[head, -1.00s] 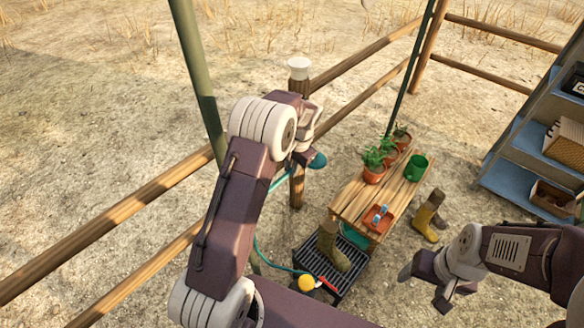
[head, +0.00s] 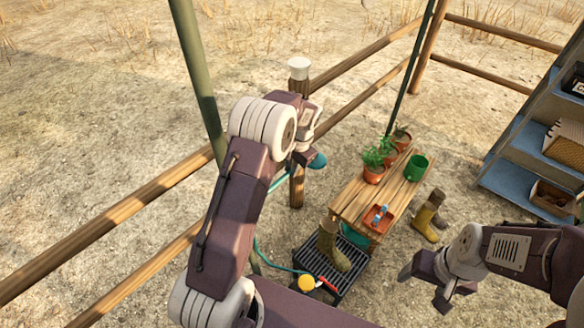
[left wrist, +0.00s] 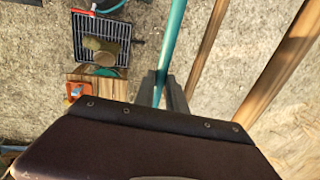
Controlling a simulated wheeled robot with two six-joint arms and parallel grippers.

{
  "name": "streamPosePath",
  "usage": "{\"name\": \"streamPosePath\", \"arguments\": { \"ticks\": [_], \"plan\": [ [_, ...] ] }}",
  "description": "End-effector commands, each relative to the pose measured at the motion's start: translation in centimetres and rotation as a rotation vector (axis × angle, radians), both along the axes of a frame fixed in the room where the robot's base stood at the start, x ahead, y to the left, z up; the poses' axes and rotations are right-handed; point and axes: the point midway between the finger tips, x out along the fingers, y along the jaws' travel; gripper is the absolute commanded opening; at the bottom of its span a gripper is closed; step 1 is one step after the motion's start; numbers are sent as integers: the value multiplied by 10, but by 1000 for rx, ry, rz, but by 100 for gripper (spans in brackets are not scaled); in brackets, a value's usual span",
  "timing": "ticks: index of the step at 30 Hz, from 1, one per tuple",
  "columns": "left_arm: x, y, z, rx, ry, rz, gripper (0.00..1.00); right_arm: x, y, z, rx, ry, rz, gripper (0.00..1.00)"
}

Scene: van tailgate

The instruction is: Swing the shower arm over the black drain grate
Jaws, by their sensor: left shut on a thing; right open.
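The teal shower arm (head: 279,181) runs out from near the green post, partly hidden behind my left arm. Its rounded teal head (head: 318,161) shows just beside my left gripper (head: 307,148). In the left wrist view the teal bar (left wrist: 174,45) passes between the fingers of my left gripper (left wrist: 161,92), which is shut on it. The black drain grate (head: 309,254) lies on the ground, below and to the right of the shower head in the head view. It also shows in the left wrist view (left wrist: 119,47), left of the bar. My right gripper (head: 423,289) is open and empty.
A green post (head: 197,80) and wooden rails are close to my left arm.

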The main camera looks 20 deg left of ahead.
Motion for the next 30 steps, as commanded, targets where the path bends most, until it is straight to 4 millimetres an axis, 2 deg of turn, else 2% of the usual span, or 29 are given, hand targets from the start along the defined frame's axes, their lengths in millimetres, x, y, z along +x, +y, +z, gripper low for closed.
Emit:
{"name": "streamPosePath", "arguments": {
  "ticks": [14, 20, 30],
  "plan": [
    [-1, -4, 2, 0, -3, -20, 0, 0, 0, 1, 0, 0, 0, 72],
    [-9, -24, 2, 0, -2, -114, 0, 0, 0, 5, 0, 0, 0, 72],
    [-41, -70, 3, 0, -2, -366, 0, 0, 0, 14, 0, 0, 0, 72]
  ]
}}
